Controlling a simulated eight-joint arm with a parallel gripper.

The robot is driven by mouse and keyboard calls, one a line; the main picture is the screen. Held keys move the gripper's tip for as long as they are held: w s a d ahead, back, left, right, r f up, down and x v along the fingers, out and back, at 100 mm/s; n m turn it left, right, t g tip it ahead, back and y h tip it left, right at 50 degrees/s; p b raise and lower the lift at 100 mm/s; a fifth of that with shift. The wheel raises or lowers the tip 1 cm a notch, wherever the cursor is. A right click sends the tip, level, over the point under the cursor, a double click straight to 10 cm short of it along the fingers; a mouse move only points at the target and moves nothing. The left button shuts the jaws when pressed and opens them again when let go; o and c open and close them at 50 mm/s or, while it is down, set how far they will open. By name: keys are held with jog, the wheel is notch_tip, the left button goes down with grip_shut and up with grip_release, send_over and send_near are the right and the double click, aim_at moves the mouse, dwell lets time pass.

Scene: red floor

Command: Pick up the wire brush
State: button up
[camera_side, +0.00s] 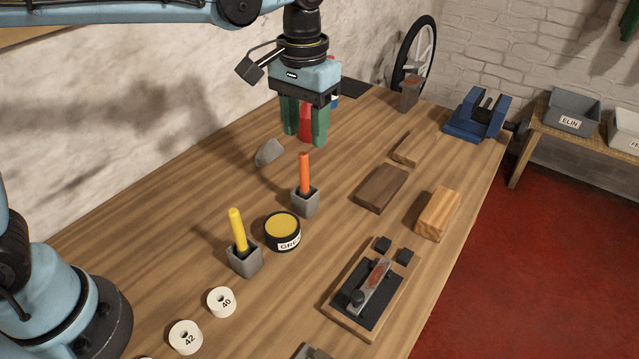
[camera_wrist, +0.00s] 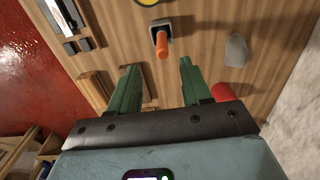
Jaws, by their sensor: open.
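My gripper (camera_side: 305,138) is open above the bench, its two green fingers pointing down. In the wrist view the fingers (camera_wrist: 158,66) are spread with nothing held between them. I cannot make out the wire brush for certain. A dark brown block (camera_side: 380,189) and a lighter wooden block (camera_side: 437,213) lie on the bench right of my gripper. Another wooden piece (camera_side: 406,149) lies behind them. No bristles can be seen on any of these. A red object (camera_side: 304,121) shows behind the fingers, partly hidden; it also shows beside a finger in the wrist view (camera_wrist: 224,92).
Orange-handled (camera_side: 304,170) and yellow-handled (camera_side: 237,229) tools stand upright in grey holders near a grease tin (camera_side: 282,231). A grey wedge-shaped piece (camera_side: 269,152) lies near the wall. A sharpening tray (camera_side: 335,314) sits front right, a blue vise (camera_side: 477,115) at the far corner.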

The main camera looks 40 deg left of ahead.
aim_at(303, 154)
jog(key=shift+s+a+f, duration=0.1)
jog(key=shift+f, duration=2.05)
jog(key=shift+a+f, duration=0.1)
jog(key=shift+f, duration=2.05)
grip_shut()
